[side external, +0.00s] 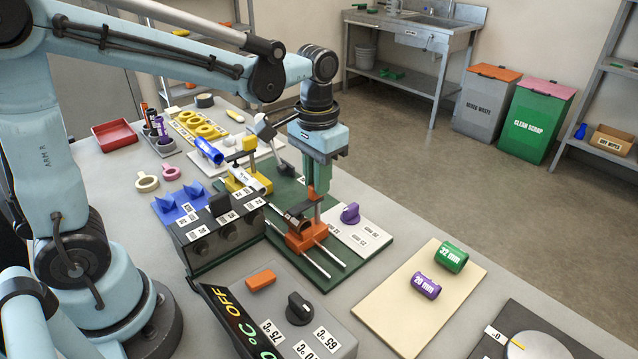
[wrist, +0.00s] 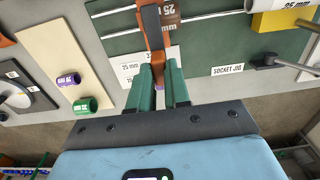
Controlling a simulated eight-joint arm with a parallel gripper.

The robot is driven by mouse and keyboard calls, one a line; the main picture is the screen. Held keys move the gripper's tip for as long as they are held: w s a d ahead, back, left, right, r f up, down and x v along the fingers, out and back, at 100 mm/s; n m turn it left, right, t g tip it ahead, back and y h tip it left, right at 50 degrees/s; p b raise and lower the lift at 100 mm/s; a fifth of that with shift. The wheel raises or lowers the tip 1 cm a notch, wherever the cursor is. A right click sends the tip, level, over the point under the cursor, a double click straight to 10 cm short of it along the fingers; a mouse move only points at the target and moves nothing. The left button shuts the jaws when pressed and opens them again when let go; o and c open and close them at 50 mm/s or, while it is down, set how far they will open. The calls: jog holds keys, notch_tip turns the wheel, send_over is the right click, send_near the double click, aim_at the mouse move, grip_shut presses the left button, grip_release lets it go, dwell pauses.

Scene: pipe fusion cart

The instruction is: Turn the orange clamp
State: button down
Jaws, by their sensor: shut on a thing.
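The orange clamp (side external: 302,240) sits on two silver rails on the green socket jig board, with a dark band on its top. An upright orange part rises at its right side. My gripper (side external: 317,192) points down over the clamp, and its green fingers are closed around this upright part. In the wrist view the fingers of my gripper (wrist: 159,75) lie on both sides of the orange clamp (wrist: 141,12) part. The fingers hide some of it.
A dark block with several knobs (side external: 215,232) is at left. A beige board (side external: 410,300) carries green and purple couplings at right.

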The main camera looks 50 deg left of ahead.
dwell(0.4)
jog(key=c, duration=1.1)
grip_release()
notch_tip(320, 180, up, 12)
jog(key=shift+r, duration=0.1)
jog(key=s+a+f+t, duration=0.1)
jog(key=s+f+t, duration=0.1)
jog(key=f, duration=0.1)
jog(key=s+a+f+t, duration=0.1)
jog(key=s+f+t, duration=0.1)
jog(key=s+f, duration=0.1)
jog(key=s+f+t, duration=0.2)
jog(key=f+t, duration=0.1)
jog(key=f, duration=0.1)
jog(key=shift+s+a+f, duration=0.15)
jog(key=shift+a, duration=0.25)
